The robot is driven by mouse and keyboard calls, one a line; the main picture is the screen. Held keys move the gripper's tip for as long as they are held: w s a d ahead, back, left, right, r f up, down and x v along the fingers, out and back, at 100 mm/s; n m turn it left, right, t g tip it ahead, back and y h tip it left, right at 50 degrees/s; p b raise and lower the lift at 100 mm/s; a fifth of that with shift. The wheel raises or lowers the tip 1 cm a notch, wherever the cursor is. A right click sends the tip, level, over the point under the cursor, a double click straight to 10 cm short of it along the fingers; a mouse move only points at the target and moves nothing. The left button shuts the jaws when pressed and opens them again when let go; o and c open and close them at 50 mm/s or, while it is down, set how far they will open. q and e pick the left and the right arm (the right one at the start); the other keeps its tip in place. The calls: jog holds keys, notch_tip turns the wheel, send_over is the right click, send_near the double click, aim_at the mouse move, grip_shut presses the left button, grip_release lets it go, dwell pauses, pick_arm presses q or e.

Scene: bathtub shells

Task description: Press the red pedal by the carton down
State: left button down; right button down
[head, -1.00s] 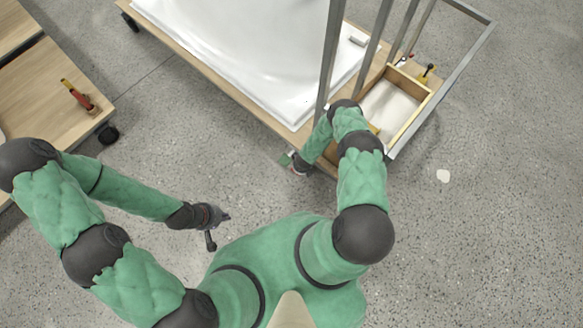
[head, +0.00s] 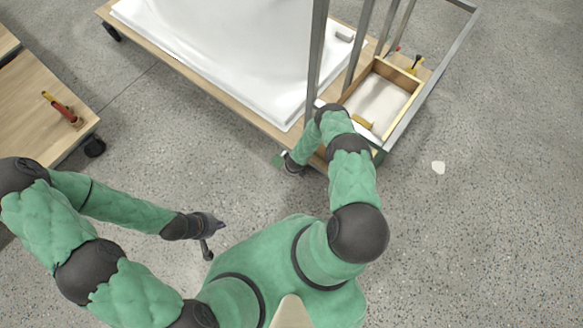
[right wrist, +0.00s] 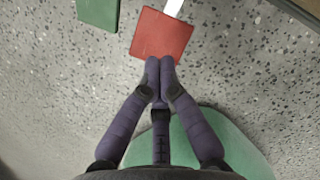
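A flat red pedal (right wrist: 161,34) shows in the right wrist view, at the top middle, with a pale bar at its upper right corner. My right gripper (right wrist: 160,60) has its fingertips together with nothing between them. Its tips overlap the pedal's near edge in the picture; whether they touch it I cannot tell. In the head view my right gripper (head: 292,166) is at the cart's near edge, mostly hidden by my arm. My left gripper (head: 214,234) hangs over bare floor, its fingers spread and empty. No carton can be made out.
A green pad (right wrist: 98,12) lies left of the red pedal. A wheeled cart (head: 262,118) carries a white tub shell (head: 230,50), metal uprights and a wooden box (head: 405,112). Another wooden cart (head: 45,110) holds a red-handled tool (head: 62,108). The floor between the carts is clear.

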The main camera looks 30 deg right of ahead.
jog(key=shift+b+x, duration=0.85)
jog(key=shift+x, duration=0.5)
jog(key=shift+f, duration=1.15)
jog(key=shift+s+a+r+p, duration=0.1)
jog(key=shift+s+r+p, duration=0.2)
jog(key=shift+s+p, duration=0.25)
jog(key=shift+s+a+r+p, duration=0.15)
jog(key=shift+s+r+p, duration=0.1)
jog(key=shift+s+p, duration=0.25)
jog(key=shift+s+a, duration=0.1)
jog(key=shift+s, duration=0.3)
